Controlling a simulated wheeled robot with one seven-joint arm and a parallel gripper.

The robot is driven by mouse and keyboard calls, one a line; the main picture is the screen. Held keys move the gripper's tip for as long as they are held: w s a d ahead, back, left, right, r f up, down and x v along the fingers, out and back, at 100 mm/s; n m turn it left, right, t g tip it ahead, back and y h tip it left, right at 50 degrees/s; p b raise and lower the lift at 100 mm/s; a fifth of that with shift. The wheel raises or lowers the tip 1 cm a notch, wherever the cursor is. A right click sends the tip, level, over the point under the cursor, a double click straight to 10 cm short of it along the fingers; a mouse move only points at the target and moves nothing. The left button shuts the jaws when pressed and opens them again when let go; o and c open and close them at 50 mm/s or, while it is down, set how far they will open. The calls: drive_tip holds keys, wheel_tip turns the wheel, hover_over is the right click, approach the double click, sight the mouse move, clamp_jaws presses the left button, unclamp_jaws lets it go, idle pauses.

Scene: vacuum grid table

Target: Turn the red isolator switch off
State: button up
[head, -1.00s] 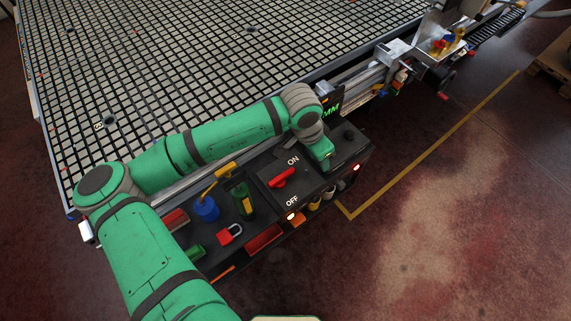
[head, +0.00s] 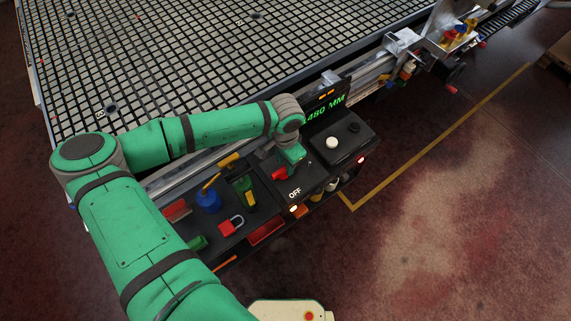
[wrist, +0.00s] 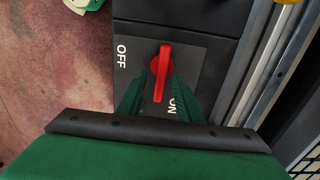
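The red isolator switch (wrist: 161,72) is a rotary handle on a dark panel, with OFF at its upper left and ON at its lower right in the wrist view. The handle stands nearly upright in that picture. My gripper (wrist: 156,84) is over the panel, its two green fingers spread apart on either side of the handle's lower part. I cannot tell whether they touch it. In the head view my gripper (head: 292,158) covers the ON label and much of the switch; a red part of the switch (head: 279,174) shows at its left.
Left of the panel, a tray holds a red padlock (head: 231,226), a blue item (head: 208,202) and a yellow-green tool (head: 245,194). A white knob (head: 332,143) and a black knob (head: 354,127) sit right of the switch. The grid table (head: 190,70) lies behind.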

drive_tip(key=shift+w+a+f, duration=0.1)
drive_tip(key=shift+a+f, duration=0.05)
drive_tip(key=shift+f, duration=0.75)
clamp_jaws()
